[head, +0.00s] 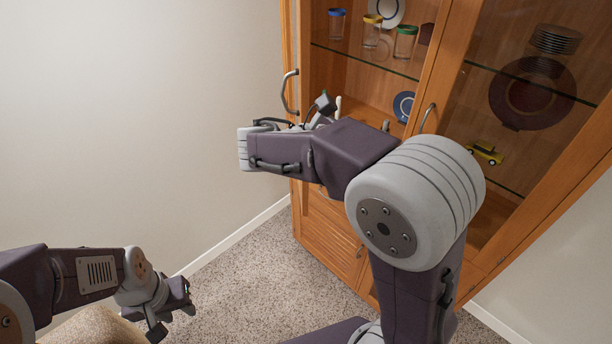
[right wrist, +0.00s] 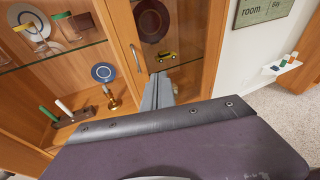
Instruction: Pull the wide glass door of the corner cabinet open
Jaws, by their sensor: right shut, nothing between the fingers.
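The corner cabinet (head: 325,222) is wooden, with glass shelves. The wide glass door (head: 480,130) on its right side looks closed, with a metal bar handle (head: 428,117) near its left edge. That handle also shows in the right wrist view (right wrist: 137,60). My right gripper (right wrist: 158,90) is shut and empty, its fingertips just right of and below the handle; I cannot tell whether they touch the door. My left gripper (head: 174,314) is open and empty at lower left, far from the cabinet.
A second handle (head: 290,92) is on a panel seen nearly edge-on at the cabinet's left. Inside are glass jars (head: 371,30), a blue plate (head: 403,106), a yellow toy car (head: 485,153) and candles (right wrist: 63,104). A small wall shelf (right wrist: 281,68) is at right. Carpet is clear in front.

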